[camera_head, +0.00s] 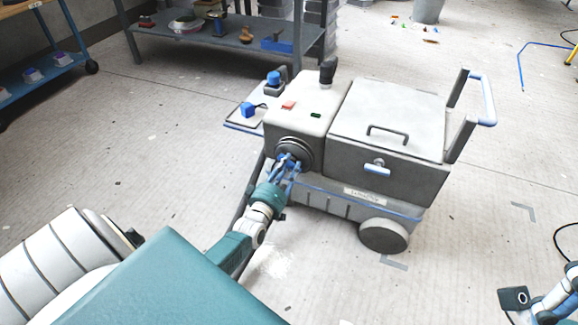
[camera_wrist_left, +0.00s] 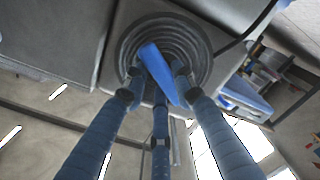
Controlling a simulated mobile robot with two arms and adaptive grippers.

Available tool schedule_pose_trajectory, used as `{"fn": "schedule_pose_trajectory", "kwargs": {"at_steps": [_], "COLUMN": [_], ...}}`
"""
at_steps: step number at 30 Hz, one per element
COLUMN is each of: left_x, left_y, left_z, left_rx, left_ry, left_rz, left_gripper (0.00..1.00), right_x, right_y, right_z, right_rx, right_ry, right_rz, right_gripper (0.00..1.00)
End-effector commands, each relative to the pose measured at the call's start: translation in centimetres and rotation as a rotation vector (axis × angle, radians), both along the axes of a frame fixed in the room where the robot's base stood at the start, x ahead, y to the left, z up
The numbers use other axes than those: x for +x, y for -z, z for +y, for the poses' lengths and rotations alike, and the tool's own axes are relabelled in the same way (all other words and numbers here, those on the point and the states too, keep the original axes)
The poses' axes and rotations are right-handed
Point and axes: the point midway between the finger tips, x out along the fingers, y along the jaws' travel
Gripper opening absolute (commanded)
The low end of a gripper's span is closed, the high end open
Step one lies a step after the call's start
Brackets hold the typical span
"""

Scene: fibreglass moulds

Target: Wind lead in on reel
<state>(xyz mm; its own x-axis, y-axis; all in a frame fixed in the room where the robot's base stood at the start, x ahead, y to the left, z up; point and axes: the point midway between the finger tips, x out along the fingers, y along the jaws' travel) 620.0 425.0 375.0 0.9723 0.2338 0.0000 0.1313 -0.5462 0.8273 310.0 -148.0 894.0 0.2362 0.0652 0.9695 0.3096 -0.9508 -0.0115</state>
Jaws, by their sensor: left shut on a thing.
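The reel (camera_head: 299,150) is a dark grey ribbed disc on the near left face of a grey wheeled machine (camera_head: 318,115). In the left wrist view the reel (camera_wrist_left: 203,48) shows its concentric rings, with a blue crank handle (camera_wrist_left: 158,70) across its front. My left gripper (camera_head: 287,163) is at the reel, shut on the blue handle; in the left wrist view its fingers (camera_wrist_left: 155,82) close around it. A dark lead (camera_wrist_left: 247,38) runs off the reel to the upper right in that view. My right gripper (camera_head: 545,305) is partly in view at the lower right; its fingers are unclear.
The machine has a push handle (camera_head: 484,98), a wheel (camera_head: 383,236) and a side shelf with a blue plug (camera_head: 248,109). A grey shelf table (camera_head: 215,42) stands behind. A blue cart (camera_head: 40,80) is at the upper left. Floor right of the machine is mostly clear.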

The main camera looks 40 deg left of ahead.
Motion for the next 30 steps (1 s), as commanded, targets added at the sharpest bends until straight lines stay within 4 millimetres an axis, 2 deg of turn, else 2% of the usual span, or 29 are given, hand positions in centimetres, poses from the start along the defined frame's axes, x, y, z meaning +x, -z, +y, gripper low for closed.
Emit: {"fn": "schedule_pose_trajectory", "kwargs": {"at_steps": [8,15,30], "left_x": [-0.1,-0.2,-0.2], "left_y": [0.2,0.2,0.1], "left_z": [0.2,0.2,0.3], "left_rx": [-0.249,-0.427,-0.591], "left_ry": [0.001,0.000,0.000], "left_rz": [-0.056,-0.099,-0.138], "left_gripper": [0.00,0.00,0.00], "right_x": [-1.1,-1.1,-1.0], "right_y": [0.1,0.5,0.9], "right_z": [-0.4,-0.4,-0.3], "right_rx": [0.013,0.013,0.014], "right_ry": [0.001,0.001,-0.001], "right_rz": [-0.041,-0.041,-0.039], "right_gripper": [1.00,1.00,1.00]}}
